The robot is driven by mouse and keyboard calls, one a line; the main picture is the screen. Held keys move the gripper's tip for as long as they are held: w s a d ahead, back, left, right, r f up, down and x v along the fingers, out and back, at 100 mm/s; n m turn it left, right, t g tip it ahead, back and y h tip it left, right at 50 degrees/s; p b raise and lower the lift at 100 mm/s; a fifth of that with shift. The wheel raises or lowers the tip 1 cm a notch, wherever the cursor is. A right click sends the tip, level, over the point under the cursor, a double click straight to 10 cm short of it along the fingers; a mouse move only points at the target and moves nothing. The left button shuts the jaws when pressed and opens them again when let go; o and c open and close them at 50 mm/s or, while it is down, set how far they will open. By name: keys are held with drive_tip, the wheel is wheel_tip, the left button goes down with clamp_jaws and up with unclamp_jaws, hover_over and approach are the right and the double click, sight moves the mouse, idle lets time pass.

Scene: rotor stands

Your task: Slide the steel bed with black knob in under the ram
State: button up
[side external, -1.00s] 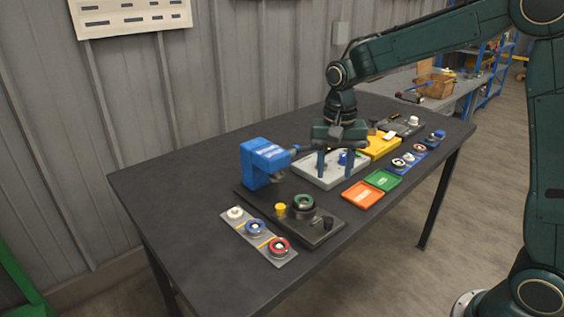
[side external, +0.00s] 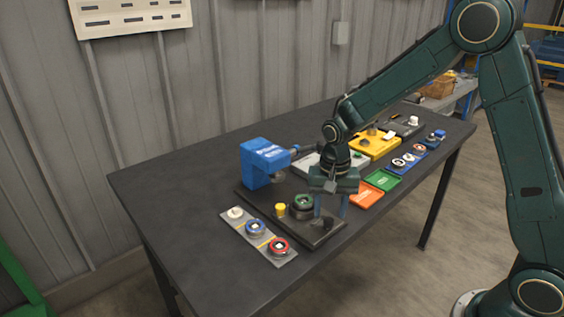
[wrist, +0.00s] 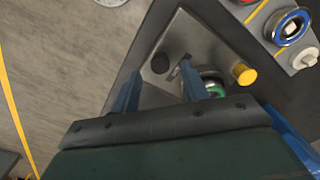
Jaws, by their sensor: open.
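The steel bed (side external: 318,232) lies in front of the blue press (side external: 262,160), out from under its ram (side external: 279,178). Its black knob (wrist: 160,63) stands near the bed's outer corner. A ringed round part (side external: 301,203) with a green top sits on the bed, partly hidden behind a finger in the wrist view. A yellow knob (side external: 280,209) stands beside it and shows in the wrist view (wrist: 243,74). My gripper (side external: 330,210) is open over the bed's outer end. In the wrist view its fingertips (wrist: 159,71) lie either side of the black knob, apparently above it; contact is unclear.
A grey strip (side external: 240,226) with white, blue and red-rimmed parts lies left of the bed. Orange (side external: 362,195) and green (side external: 382,180) trays, a yellow stand (side external: 385,146) and a grey tray (side external: 312,166) are to the right. The table's left side is clear.

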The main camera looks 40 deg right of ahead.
drive_tip(key=shift+f, duration=1.15)
clamp_jaws()
